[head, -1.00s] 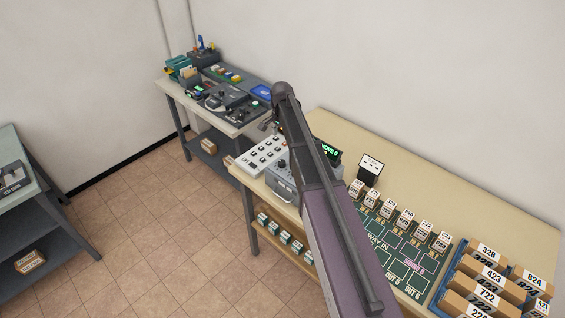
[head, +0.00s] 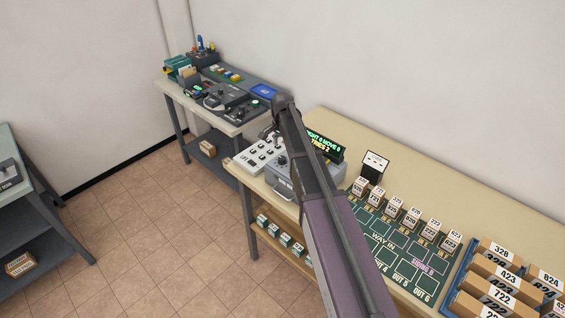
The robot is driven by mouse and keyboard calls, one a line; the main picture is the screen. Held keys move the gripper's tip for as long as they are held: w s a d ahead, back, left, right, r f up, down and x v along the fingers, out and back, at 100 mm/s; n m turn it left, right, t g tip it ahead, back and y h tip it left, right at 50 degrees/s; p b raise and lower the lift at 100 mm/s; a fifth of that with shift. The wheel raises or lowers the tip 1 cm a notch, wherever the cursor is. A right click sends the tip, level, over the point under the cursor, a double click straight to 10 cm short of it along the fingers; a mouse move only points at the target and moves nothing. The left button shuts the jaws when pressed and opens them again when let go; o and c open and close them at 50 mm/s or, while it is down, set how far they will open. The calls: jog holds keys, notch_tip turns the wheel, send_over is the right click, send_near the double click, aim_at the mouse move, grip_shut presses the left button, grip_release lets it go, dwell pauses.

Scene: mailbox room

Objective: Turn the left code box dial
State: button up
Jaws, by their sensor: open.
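A grey metal code box (head: 284,187) stands at the left end of the long wooden table, with a small dark dial (head: 282,161) on its top. My arm passes in front of it and hides its right part, so I cannot tell whether another dial is there. My gripper (head: 273,133) shows only partly beyond the arm's far end, small and dark. It is open, above and behind the box in the picture, and its contact with anything is hidden. A black display (head: 326,146) behind the box shows green and yellow text, with "TRIES 2" in yellow.
A white panel with black buttons (head: 259,157) lies left of the box. A small white-faced card (head: 375,163), a green sorting board (head: 395,250) with several small labelled blocks, and a parcel tray (head: 452,291) fill the right. Another equipment bench (head: 237,127) stands behind left.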

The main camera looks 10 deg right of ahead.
aim_at(282, 158)
jog(key=shift+f+b, duration=2.95)
jog(key=shift+f, duration=0.3)
grip_shut()
